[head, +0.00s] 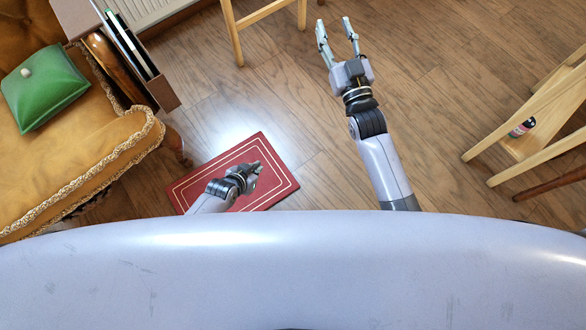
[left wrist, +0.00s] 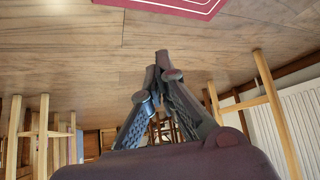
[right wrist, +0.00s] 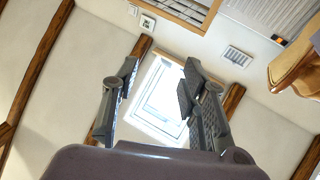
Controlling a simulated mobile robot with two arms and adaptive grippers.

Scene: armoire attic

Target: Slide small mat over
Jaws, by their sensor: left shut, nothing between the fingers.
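The small red mat (head: 274,187) with cream border lines lies on the wooden floor, left of centre in the head view. Its edge also shows at the top of the left wrist view (left wrist: 184,6). My left gripper (head: 257,166) appears over the mat in the head view, covering part of it. Its fingers (left wrist: 163,62) come together with nothing between them. I cannot tell whether it touches the mat. My right gripper (head: 338,28) is open and empty, above the floor to the right of the mat. Its fingers are apart in the right wrist view (right wrist: 157,85).
A mustard armchair (head: 75,150) with a green cushion (head: 43,88) stands at left, beside a box of upright items (head: 125,45). Wooden stool legs (head: 234,30) stand at the top. A wooden step piece (head: 535,145) holding a small bottle is at right. Floor right of the mat is clear.

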